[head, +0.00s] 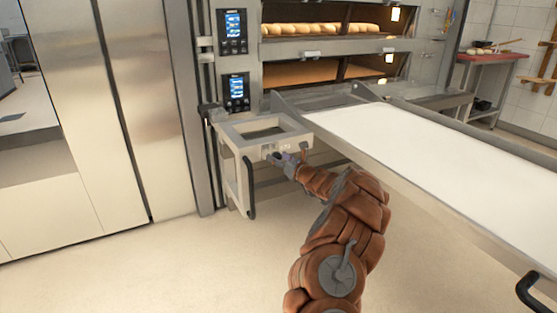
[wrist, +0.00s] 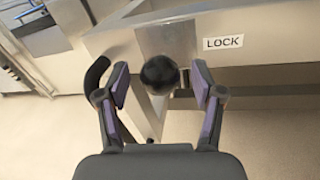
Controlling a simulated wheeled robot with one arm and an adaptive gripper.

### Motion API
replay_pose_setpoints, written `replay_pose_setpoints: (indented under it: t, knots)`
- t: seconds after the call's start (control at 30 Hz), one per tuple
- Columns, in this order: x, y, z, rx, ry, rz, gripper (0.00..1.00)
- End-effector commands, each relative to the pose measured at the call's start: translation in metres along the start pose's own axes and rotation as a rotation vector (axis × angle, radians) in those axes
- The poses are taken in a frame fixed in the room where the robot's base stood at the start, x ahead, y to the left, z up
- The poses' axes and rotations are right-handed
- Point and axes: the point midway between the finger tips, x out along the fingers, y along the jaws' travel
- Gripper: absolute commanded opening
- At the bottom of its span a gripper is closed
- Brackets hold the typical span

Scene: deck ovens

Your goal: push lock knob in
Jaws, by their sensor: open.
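The lock knob (wrist: 160,74) is a round black ball in the wrist view, on the front of a metal frame. A white label reading LOCK (wrist: 223,43) is fixed to the right of it. My gripper (wrist: 159,82) is open, with one finger on each side of the knob; a gap shows on both sides. In the head view my gripper (head: 276,158) is at the front edge of the metal frame (head: 234,137), and it hides the knob there.
A black handle (head: 250,190) hangs at the frame's front left. A long white loading surface (head: 420,150) extends to the right of my arm. Deck ovens with bread (head: 320,29) stand behind. The floor (head: 180,265) at front left is clear.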

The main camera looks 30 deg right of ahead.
Motion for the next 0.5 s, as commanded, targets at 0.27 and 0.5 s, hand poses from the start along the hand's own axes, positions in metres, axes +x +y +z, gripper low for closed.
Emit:
replay_pose_setpoints:
  t: [0.27, 0.5]
  knots:
    - [-0.0003, 0.0000, -0.0003, 0.000, 0.001, 0.000, 0.48]
    - [-0.0003, 0.0000, -0.0004, 0.000, 0.001, 0.000, 0.23]
